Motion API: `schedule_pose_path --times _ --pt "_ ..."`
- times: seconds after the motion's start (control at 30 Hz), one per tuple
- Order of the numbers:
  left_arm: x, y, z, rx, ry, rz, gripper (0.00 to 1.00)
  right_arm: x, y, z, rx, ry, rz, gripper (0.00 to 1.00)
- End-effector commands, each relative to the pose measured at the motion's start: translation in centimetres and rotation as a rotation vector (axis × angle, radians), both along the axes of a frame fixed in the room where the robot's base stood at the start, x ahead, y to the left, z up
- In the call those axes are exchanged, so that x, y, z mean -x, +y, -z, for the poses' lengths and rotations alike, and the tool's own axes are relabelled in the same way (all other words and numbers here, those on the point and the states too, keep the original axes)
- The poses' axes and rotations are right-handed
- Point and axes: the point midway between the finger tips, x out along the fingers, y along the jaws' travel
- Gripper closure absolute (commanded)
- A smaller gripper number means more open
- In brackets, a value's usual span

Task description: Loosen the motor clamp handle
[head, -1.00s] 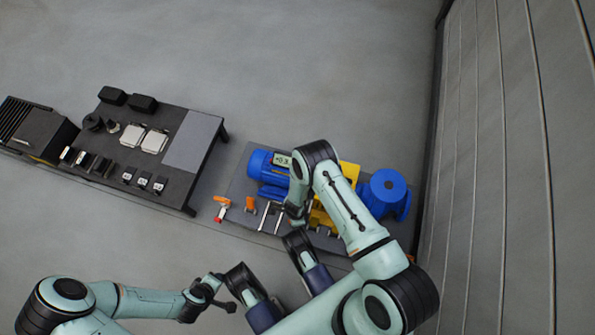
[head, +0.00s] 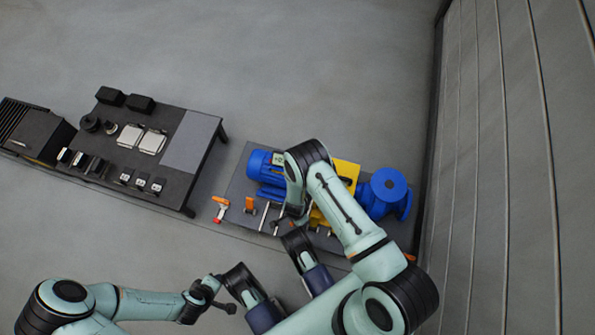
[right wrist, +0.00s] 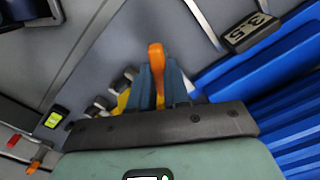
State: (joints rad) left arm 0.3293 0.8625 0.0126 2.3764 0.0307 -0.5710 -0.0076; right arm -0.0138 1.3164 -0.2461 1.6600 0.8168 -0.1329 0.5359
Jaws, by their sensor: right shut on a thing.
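An orange clamp handle (right wrist: 156,62) stands upright in the middle of the right wrist view. My right gripper (right wrist: 158,88) is shut on it, with one grey-blue finger on each side. In the head view my right gripper (head: 284,216) is low beside the blue motor (head: 262,168), mostly hidden by its own wrist, and the held handle cannot be made out. The motor's ribbed blue body (right wrist: 270,95) fills the right side of the wrist view. My left gripper (head: 226,306) is away from the skid at lower left; its jaws are too small to read.
A yellow guard (head: 347,172) and blue pump (head: 388,192) lie right of the motor. A dark table (head: 190,140) with small parts stands left. A panelled wall (head: 500,170) closes the right side.

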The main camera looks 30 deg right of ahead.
Motion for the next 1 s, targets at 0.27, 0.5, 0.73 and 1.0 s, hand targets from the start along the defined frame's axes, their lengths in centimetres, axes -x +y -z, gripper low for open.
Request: schedule_pose_path --times 0.27,0.5,0.73,1.0 --pt "-0.05 0.00 0.26 0.000 0.000 0.000 0.57 -0.02 0.02 0.01 -0.001 0.000 -0.244 1.00" --pt "-0.06 0.00 0.32 0.000 0.000 0.000 0.57 -0.02 0.05 0.02 -0.001 0.000 -0.309 1.00" --pt "-0.08 0.00 0.39 0.000 0.000 0.000 0.57 0.00 0.03 0.01 -0.001 0.000 -0.493 1.00" --pt "-0.08 0.00 0.38 0.000 0.000 0.000 0.57 0.00 0.03 0.01 -0.001 0.000 -0.489 0.49"
